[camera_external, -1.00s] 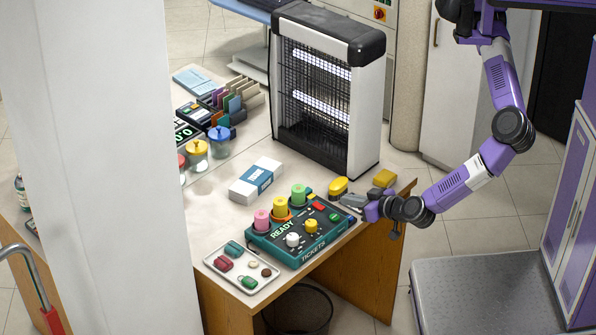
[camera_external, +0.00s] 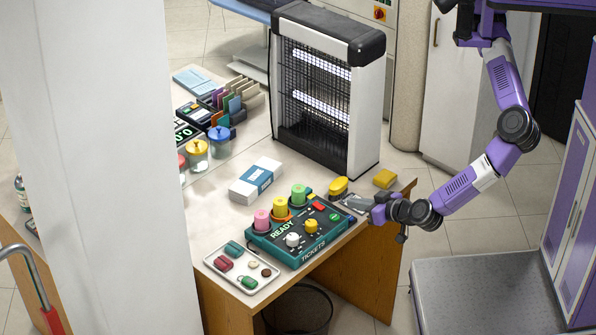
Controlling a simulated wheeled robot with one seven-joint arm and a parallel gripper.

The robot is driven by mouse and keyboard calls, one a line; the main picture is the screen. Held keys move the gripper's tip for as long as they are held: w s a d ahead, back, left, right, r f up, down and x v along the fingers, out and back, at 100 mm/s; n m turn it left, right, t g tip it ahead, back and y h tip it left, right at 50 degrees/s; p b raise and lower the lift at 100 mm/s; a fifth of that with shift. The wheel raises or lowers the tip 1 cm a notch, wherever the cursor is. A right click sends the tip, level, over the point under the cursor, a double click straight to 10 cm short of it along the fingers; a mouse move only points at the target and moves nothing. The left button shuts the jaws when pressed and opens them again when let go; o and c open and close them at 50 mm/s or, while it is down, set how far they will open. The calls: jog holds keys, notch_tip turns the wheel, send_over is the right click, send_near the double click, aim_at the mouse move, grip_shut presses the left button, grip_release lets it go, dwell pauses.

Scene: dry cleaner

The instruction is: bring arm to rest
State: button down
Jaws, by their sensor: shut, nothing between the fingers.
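My purple arm (camera_external: 462,187) reaches in from the upper right, bent at its joints, with its end low over the right edge of the wooden desk. My gripper (camera_external: 353,202) is shut and empty. It points left, just right of the teal ticket device (camera_external: 299,235) and just in front of a yellow object (camera_external: 338,187). From this view I cannot tell whether the fingertips touch the desk or the device.
A yellow block (camera_external: 385,178) lies behind my gripper. A black-and-white insect-killer unit (camera_external: 327,88) stands further back. A tray (camera_external: 224,273) with small items lies left of the device. A white box (camera_external: 254,181) lies mid-desk. Open floor (camera_external: 478,232) is to the right.

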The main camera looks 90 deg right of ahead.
jog(key=s+d+f+t+y+b, duration=0.1)
jog(key=s+d+f+y, duration=0.1)
jog(key=s+d, duration=1.65)
jog(key=s+d+r+n+t+y+b, duration=0.1)
jog(key=d+r+n+t+y, duration=0.1)
jog(key=d+r+n+y, duration=0.1)
jog(key=s+d+r+n+t+y+b, duration=0.1)
jog(key=s+d+r+n+t+y, duration=0.1)
jog(key=r+n+y, duration=0.2)
jog(key=shift+s+d+r+n+y, duration=0.35)
jog(key=shift+r+n, duration=0.85)
jog(key=shift+r, duration=1)
jog(key=c, duration=2.2)
grip_release()
jog(key=shift+w, duration=0.1)
